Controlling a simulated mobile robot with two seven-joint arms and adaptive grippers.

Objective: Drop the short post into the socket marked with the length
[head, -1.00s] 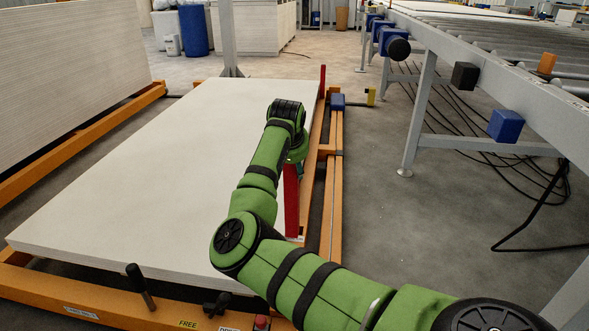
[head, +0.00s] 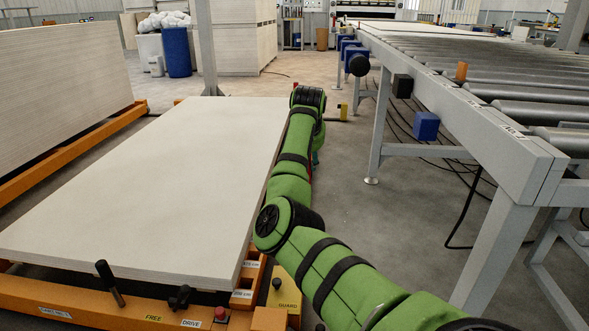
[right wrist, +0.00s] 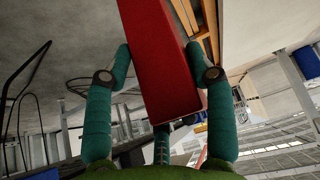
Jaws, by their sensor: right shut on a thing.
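A red post (right wrist: 152,35) is held between the teal fingers of my right gripper (right wrist: 158,62) in the right wrist view. White length labels (head: 242,294) sit on the orange frame at the near right corner of the stack. My left gripper is not in view.
A pale board stack (head: 150,180) lies on the orange frame (head: 60,300), which has a lever (head: 108,280) and a yellow guard (head: 285,292) in front. A grey roller conveyor (head: 480,120) stands at right.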

